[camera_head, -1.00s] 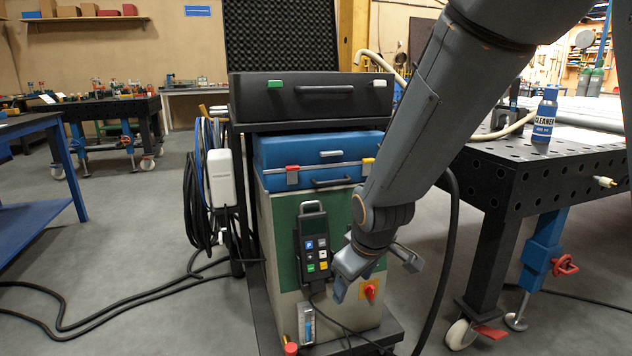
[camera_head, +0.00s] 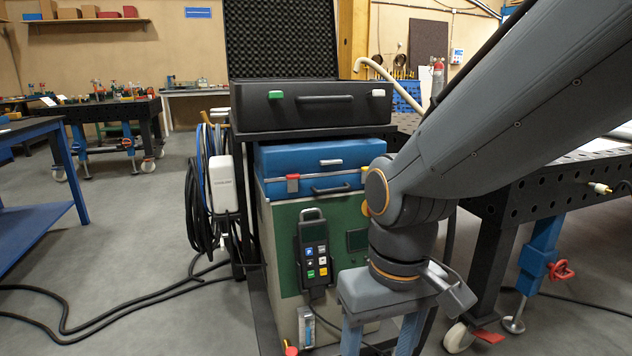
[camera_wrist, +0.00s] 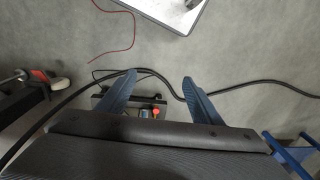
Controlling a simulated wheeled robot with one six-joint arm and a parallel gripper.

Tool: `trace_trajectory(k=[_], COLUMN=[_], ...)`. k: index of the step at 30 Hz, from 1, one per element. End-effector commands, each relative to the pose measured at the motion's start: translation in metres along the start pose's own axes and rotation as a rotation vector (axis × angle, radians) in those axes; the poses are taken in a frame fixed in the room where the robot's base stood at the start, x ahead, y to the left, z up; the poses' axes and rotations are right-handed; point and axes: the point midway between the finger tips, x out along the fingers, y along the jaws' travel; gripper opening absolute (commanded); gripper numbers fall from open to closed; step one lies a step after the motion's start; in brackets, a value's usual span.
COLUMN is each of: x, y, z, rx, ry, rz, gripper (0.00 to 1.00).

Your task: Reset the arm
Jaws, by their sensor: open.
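My gripper (camera_head: 381,338) hangs at the lower middle of the head view, in front of the right part of the green and cream machine cabinet (camera_head: 282,248). Its blue fingers point down and are apart, with their tips near or past the bottom edge.
A handheld pendant (camera_head: 314,252) hangs on the cabinet front. Blue cases (camera_head: 305,160) and a black case (camera_head: 310,107) are stacked above. A perforated black table (camera_head: 540,200) stands at right. Black cables (camera_head: 130,290) lie on the floor.

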Motion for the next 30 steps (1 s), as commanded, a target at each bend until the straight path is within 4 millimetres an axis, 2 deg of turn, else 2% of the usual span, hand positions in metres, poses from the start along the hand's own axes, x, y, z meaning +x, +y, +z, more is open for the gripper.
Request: trace_trajectory(k=[1,8,21,25,30], x=[-0.009,-0.036,-0.107,-0.122,-0.131], y=[0.003,0.02,0.069,0.081,0.091], z=[0.002,0.005,0.025,0.032,0.036], rx=[0.012,0.073,0.24,0.279,0.306], ry=[-0.002,-0.002,-0.006,-0.007,-0.006], rz=[0.002,0.011,0.034,0.038,0.042], gripper=[0.59,0.59,0.59,0.59,0.59])
